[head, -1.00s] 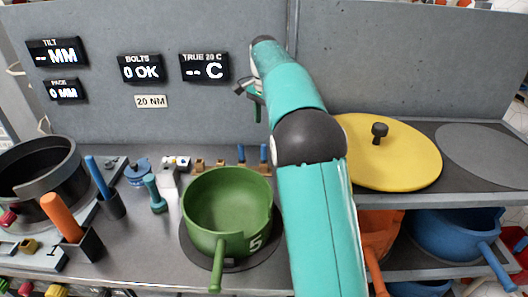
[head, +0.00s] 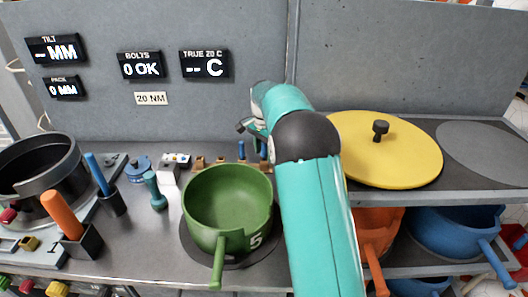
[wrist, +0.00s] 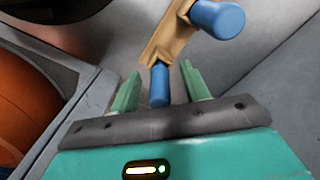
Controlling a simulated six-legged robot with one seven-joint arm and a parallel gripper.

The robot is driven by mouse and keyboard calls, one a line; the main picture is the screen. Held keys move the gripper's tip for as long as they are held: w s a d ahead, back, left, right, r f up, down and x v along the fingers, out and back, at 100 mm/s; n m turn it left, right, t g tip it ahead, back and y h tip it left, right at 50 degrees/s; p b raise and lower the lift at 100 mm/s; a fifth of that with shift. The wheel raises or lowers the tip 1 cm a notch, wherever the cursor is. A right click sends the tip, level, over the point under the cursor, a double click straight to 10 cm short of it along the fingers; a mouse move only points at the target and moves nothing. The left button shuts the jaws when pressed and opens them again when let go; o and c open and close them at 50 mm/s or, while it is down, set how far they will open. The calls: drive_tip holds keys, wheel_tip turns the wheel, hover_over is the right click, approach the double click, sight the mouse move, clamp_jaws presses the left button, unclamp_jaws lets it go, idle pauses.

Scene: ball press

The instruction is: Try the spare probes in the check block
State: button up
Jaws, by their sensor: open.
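Two blue-topped probes stand at the back of the bench in the head view, one on the left (head: 241,150) and one on the right (head: 263,151). In the wrist view one blue probe (wrist: 159,85) lies between the fingers of my gripper (wrist: 160,72), with room on both sides. The other blue probe (wrist: 217,18) is beyond, beside a tan rack (wrist: 163,38).
A green pot (head: 228,205) stands in front of the probes. A yellow lid (head: 385,155) lies to the right. The grey back panel (head: 390,60) rises close behind. A dark pot (head: 40,170), an orange handle (head: 62,215) and a teal tool (head: 154,190) stand left.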

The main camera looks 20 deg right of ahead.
clamp_jaws()
